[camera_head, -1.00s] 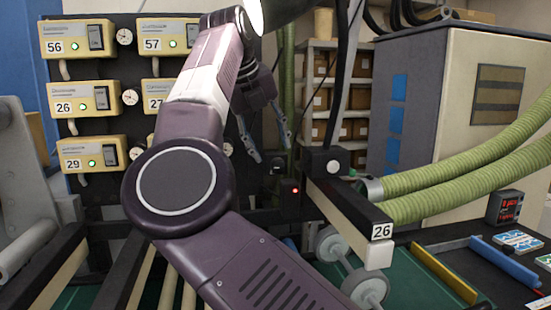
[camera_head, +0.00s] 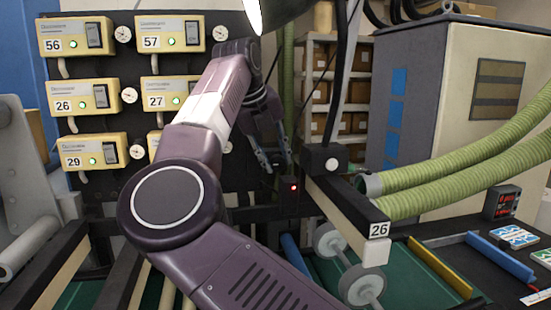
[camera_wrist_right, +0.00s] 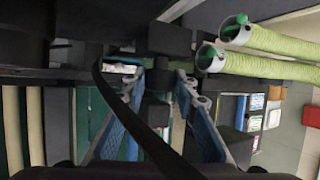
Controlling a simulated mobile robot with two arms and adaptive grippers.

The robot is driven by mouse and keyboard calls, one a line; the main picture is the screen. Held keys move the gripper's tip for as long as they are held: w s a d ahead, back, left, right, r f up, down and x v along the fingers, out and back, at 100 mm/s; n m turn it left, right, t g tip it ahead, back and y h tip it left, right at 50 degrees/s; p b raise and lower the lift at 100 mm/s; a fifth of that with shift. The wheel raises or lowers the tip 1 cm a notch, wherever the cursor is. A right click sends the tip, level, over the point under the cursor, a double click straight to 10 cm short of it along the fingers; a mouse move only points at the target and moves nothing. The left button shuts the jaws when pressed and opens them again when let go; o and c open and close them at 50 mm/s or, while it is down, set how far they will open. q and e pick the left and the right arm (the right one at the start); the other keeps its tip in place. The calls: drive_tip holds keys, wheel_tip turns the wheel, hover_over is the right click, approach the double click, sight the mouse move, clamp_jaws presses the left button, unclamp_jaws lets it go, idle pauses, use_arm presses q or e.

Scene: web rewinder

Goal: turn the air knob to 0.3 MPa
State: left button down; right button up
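My right gripper (camera_head: 275,164) hangs in front of the dark panel, just left of the black post and above a small dark box with a red light (camera_head: 293,187). In the right wrist view the two blue-padded fingers (camera_wrist_right: 160,82) stand apart, one on each side of a dark upright cylindrical part (camera_wrist_right: 157,105). This part may be the air knob, but I cannot tell for sure, nor whether the fingers touch it. No pressure scale is readable. A dark strap or cable crosses in front of the fingers. My left gripper is not in view.
Yellow numbered units (camera_head: 81,96) with small round gauges (camera_head: 130,95) line the panel at left. A black bar labelled 26 (camera_head: 352,212) juts forward right of my gripper. Green hoses (camera_head: 450,165) and a grey cabinet (camera_head: 480,120) stand at right.

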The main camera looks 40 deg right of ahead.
drive_tip(key=shift+c, duration=1.2)
drive_tip(key=shift+d+y, duration=0.1)
drive_tip(key=shift+y, duration=0.2)
drive_tip(key=shift+s+d+m+t+y, duration=0.1)
drive_tip(key=shift+m+t+y, duration=0.05)
drive_tip(key=shift+t+y, duration=0.35)
drive_tip(key=shift+s+d+m+t+y, duration=0.15)
drive_tip(key=shift+t+y, duration=0.15)
drive_tip(key=shift+y, duration=0.3)
drive_tip(key=shift+d+m+t+y+b, duration=0.1)
drive_tip(key=shift+m+t+y+b, duration=0.3)
drive_tip(key=shift+t+y, duration=0.75)
drive_tip(key=shift+g+y, duration=0.35)
drive_tip(key=shift+y, duration=0.1)
drive_tip(key=o, duration=1.2)
drive_tip(key=shift+w, duration=0.1)
drive_tip(key=shift+c, duration=0.2)
